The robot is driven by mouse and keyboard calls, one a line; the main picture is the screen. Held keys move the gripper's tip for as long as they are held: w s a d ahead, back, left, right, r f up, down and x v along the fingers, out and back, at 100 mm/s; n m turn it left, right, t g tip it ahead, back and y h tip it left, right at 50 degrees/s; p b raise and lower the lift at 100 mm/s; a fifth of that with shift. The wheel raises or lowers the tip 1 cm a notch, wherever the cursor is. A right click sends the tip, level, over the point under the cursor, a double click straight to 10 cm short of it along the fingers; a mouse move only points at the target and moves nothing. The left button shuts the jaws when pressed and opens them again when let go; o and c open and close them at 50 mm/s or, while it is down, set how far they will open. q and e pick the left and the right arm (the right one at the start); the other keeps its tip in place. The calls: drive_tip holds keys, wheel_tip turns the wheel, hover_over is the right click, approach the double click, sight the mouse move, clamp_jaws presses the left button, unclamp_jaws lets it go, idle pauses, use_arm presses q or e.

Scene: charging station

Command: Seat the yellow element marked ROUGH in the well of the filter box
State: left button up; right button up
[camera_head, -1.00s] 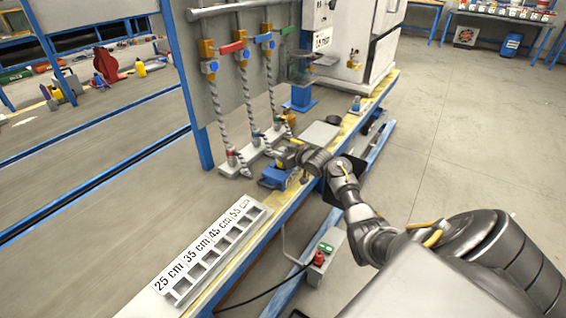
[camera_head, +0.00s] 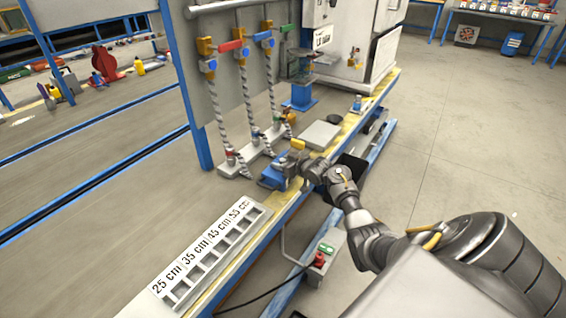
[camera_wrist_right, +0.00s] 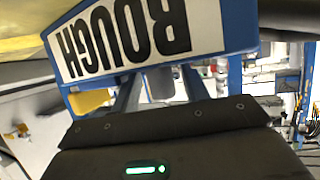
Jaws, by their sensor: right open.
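A blue box (camera_head: 271,178) sits on the bench beside my right gripper (camera_head: 293,172), which partly covers it. A small yellow piece (camera_head: 298,144) shows just beyond the gripper; I cannot tell whether it is the element. In the right wrist view, a blue body (camera_wrist_right: 236,25) with a white label reading ROUGH (camera_wrist_right: 125,38), upside down, fills the top, close to the camera. A small yellow part (camera_wrist_right: 90,101) shows at its lower edge. The gripper's open fingers (camera_wrist_right: 160,88) are beside that body, partly hidden. Whether the element is in the well is hidden. My left gripper is out of view.
A white slotted length gauge (camera_head: 212,255) lies on the near bench. A grey block (camera_head: 320,135) lies behind the gripper. Hoses with valves (camera_head: 243,110) hang behind the box. A control box with a red button (camera_head: 321,258) stands below the bench edge.

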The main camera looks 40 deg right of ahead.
drive_tip(key=shift+w+r, duration=0.1)
